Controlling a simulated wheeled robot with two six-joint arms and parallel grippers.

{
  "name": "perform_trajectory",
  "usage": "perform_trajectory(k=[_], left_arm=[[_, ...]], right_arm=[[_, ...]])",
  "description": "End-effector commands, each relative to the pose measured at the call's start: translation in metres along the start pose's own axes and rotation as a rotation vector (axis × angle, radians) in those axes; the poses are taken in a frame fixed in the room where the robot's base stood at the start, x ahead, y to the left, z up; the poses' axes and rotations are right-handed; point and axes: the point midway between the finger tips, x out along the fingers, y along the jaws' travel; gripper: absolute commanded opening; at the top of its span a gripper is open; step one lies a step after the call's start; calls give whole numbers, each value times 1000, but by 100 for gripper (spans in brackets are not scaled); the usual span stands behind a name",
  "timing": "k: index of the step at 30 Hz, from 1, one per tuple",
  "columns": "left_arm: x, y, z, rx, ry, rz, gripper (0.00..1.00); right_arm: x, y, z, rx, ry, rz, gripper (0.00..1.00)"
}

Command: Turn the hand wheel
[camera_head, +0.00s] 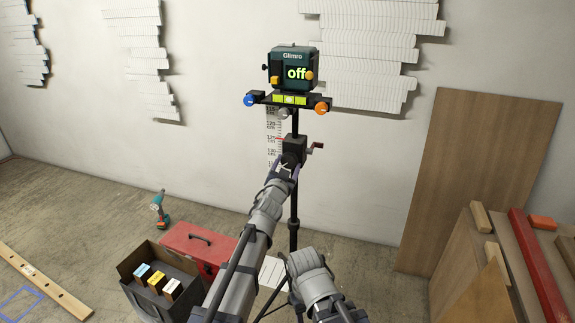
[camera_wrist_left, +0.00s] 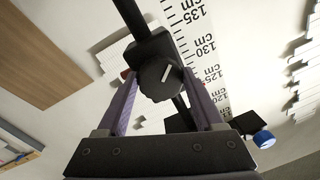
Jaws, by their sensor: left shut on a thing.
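The hand wheel (camera_wrist_left: 161,79) is a dark round knob with a white mark on its face, on a black block on the tripod's column. In the head view the hand wheel (camera_head: 291,159) is small and partly hidden by my gripper. My left gripper (camera_head: 287,168) reaches up to it from below. In the left wrist view my left gripper (camera_wrist_left: 160,88) has its purple fingers on both sides of the wheel, shut on it. My right gripper is not in view; only part of my right arm shows.
A crank with a red handle (camera_head: 317,146) sticks out right. A red toolbox (camera_head: 198,242), an open dark box (camera_head: 150,290) and a drill (camera_head: 159,208) stand lower left. Boards (camera_head: 478,180) lean right.

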Motion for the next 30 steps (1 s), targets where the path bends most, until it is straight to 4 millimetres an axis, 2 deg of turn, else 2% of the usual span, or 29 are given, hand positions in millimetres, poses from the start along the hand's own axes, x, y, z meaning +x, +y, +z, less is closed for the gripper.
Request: perform_trajectory(k=[9,24,25,30], left_arm=[[-1,0,0,-94,-10,-1,13],[-1,0,1,-107,-12,-1,13],[-1,0,1,-107,-12,-1,71],[-1,1,0,-107,-11,-1,90]], right_arm=[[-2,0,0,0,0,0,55],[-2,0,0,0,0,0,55],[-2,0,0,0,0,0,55],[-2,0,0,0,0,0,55]])
